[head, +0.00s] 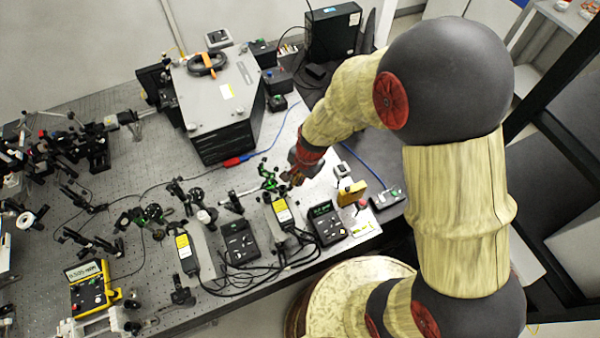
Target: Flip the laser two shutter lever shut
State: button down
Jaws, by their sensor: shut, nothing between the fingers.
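Two grey laser boxes with yellow-and-white labels lie on the bench, a left one (187,255) and a right one (283,211). Which of them is laser two cannot be read at this size. My gripper (289,180) is shut and empty, just above the far end of the right laser box in the picture. It is close to a green optic mount (269,178); whether it touches anything there cannot be told. The shutter lever is too small, or hidden by my gripper, to make out.
Two dark controllers, one (239,243) between the lasers and one (326,223) to the right, stand near the front edge with black cables. A large grey box (215,100) stands behind. More optic mounts (146,215) crowd the left. A yellow block (351,192) is right of my gripper.

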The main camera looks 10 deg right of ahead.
jog(key=shift+s+a+r+h+p, duration=0.1)
jog(key=shift+a+r+h+p, duration=0.25)
jog(key=shift+p, duration=0.65)
jog(key=shift+r+p, duration=0.1)
jog(key=shift+p, duration=0.25)
jog(key=shift+s+a+r+p, duration=0.15)
jog(key=shift+a+r+p, duration=0.1)
jog(key=shift+a+p, duration=0.5)
jog(key=shift+d, duration=0.15)
jog(key=shift+r+p, duration=0.85)
jog(key=shift+p, duration=0.05)
